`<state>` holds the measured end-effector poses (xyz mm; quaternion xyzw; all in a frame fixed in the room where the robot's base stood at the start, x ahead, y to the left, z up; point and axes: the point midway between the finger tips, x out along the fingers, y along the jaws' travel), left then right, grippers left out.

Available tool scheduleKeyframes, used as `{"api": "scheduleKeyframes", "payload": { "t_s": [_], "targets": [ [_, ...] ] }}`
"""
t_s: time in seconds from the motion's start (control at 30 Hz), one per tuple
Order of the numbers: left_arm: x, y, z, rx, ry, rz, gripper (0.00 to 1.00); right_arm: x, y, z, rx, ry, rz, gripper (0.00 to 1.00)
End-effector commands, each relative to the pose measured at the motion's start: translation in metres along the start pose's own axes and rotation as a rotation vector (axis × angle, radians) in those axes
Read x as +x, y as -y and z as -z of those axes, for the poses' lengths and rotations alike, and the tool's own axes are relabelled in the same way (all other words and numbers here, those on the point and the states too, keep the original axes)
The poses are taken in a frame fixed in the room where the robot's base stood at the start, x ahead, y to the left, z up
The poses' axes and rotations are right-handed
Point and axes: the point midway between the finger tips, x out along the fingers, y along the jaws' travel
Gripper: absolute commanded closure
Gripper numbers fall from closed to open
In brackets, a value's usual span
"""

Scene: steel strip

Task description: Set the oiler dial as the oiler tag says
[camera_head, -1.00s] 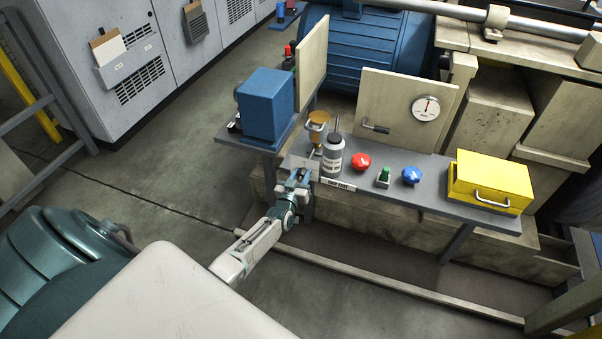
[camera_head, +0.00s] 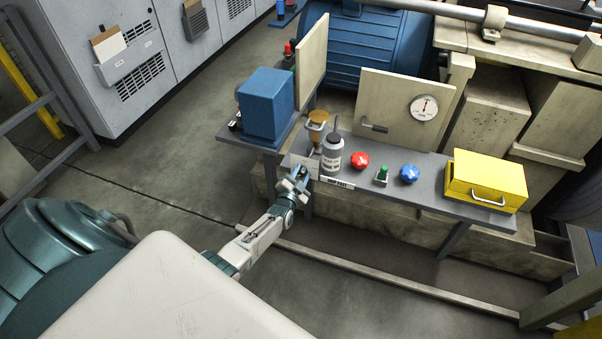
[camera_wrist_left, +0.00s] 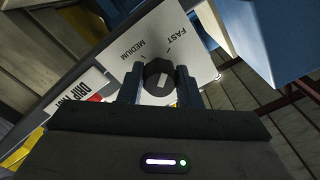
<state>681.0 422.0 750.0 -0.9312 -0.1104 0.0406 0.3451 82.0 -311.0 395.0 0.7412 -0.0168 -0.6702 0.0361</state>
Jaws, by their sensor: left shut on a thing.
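The oiler tag (camera_head: 338,183) is a white strip on the shelf's front edge; it seems to read "DRIP FAST", and it shows partly in the left wrist view (camera_wrist_left: 82,97). The oiler dial (camera_wrist_left: 159,70) is a dark knob on a pale plate (camera_wrist_left: 140,35) with the words MEDIUM and FAST. My left gripper (camera_wrist_left: 160,82) is shut on the knob, one finger on each side. In the head view, my left gripper (camera_head: 298,177) covers the knob below the amber oiler cup (camera_head: 317,127). The knob's exact setting is hard to tell. My right gripper is not in view.
On the grey shelf, a bottle (camera_head: 332,153) stands close right of the gripper. Beyond it are a red knob (camera_head: 360,160), a green switch (camera_head: 382,175), a blue knob (camera_head: 409,174) and a yellow box (camera_head: 486,178). A blue box (camera_head: 267,104) stands left. Floor in front is open.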

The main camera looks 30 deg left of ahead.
Motion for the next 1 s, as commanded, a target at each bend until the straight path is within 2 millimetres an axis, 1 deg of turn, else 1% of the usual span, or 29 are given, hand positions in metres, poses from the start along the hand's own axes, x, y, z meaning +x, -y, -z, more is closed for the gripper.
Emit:
{"api": "scheduleKeyframes", "payload": {
  "t_s": [0.1,0.3,0.87,0.9,0.97,1.0],
  "targets": [
    [-0.0010,-0.0013,-0.0007,0.062,0.003,-0.003,0.92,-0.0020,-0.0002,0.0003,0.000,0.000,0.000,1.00],
    [-0.0010,-0.0015,-0.0010,0.129,0.003,-0.003,0.92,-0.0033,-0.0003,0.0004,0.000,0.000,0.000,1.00],
    [-0.0010,-0.0015,-0.0013,0.158,0.002,-0.003,0.92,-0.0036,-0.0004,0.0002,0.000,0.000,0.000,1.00],
    [-0.0010,-0.0015,-0.0013,0.158,0.002,-0.003,0.63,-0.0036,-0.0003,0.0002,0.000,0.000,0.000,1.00],
    [-0.0010,-0.0014,-0.0012,0.157,0.002,-0.003,0.52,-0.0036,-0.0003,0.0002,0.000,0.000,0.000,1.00],
    [-0.0008,-0.0012,-0.0011,0.157,0.002,-0.002,0.48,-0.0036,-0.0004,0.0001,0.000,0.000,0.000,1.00]
  ]
}}
